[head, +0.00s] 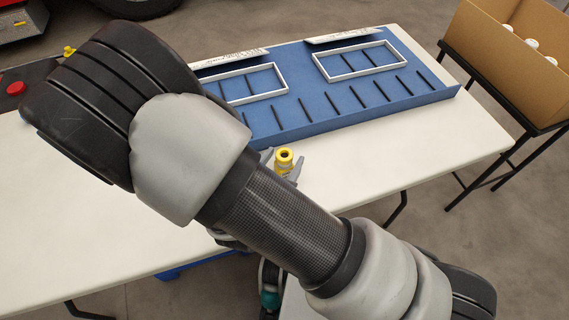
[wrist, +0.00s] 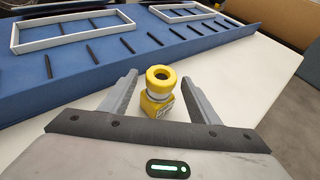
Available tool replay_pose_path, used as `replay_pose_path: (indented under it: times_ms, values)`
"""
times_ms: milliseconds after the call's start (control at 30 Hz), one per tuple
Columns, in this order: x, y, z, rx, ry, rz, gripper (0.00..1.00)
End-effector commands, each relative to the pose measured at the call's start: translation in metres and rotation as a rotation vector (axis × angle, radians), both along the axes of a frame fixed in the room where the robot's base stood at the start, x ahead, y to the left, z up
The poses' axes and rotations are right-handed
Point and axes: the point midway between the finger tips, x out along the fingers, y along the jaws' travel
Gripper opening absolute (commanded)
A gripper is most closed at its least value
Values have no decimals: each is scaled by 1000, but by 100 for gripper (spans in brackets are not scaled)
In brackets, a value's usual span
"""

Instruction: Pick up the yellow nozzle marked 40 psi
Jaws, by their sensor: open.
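The yellow nozzle (head: 284,161) stands upright on the white table, in front of the blue rack. It has a round yellow top with a dark hole, a pale collar and a yellow base. In the wrist view the nozzle (wrist: 159,88) is between the two grey fingers of my gripper (wrist: 159,92), with a gap on each side. A marking on its base is too small to read. My gripper (head: 282,165) is open around the nozzle in the head view, partly hidden by my arm.
The blue rack (head: 310,115) with white frames and dark slots lies just behind. A red button (head: 16,88) on a dark panel is at the left. A cardboard box (head: 493,50) on a black stand is at the right. The table's right part (head: 440,140) is clear.

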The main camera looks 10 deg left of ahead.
Motion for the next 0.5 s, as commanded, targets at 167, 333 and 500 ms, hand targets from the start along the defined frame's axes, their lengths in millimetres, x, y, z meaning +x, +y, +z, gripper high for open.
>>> replay_pose_path:
  times_ms: [167,333,500]
  values:
    - [19,-4,-11,-2,-2,-2,56]
    - [40,-6,-21,-1,-1,-2,56]
    - [46,-7,-23,0,0,-1,56]
